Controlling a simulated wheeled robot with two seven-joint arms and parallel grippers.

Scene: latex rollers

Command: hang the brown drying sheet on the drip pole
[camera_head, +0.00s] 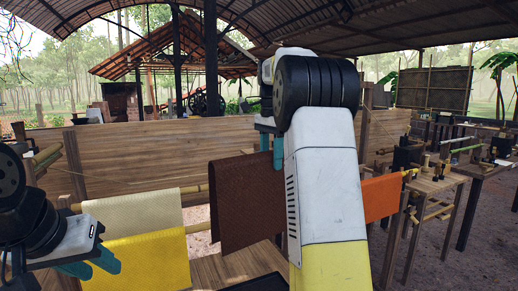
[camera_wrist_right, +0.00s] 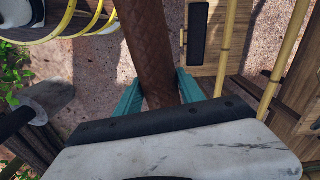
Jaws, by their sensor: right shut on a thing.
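The brown drying sheet (camera_head: 235,200) hangs down from my right gripper (camera_head: 278,150), partly hidden behind my right arm. In the right wrist view it shows as a long textured brown strip (camera_wrist_right: 150,50) between the teal fingers of my right gripper (camera_wrist_right: 158,92), which is shut on it. A bamboo pole (camera_head: 195,189) runs close to the sheet, whose top edge looks higher than the pole. I cannot tell whether they touch. My left gripper (camera_head: 93,263) is empty at lower left, its teal fingers apart, in front of a yellow sheet.
A cream sheet (camera_head: 135,212) and the yellow sheet (camera_head: 150,262) hang at left. An orange sheet (camera_head: 382,197) hangs right of my arm. A plank wall (camera_head: 140,160) stands behind. Wooden tables (camera_head: 440,184) stand at right. Bamboo poles (camera_wrist_right: 226,45) lie right of the sheet in the wrist view.

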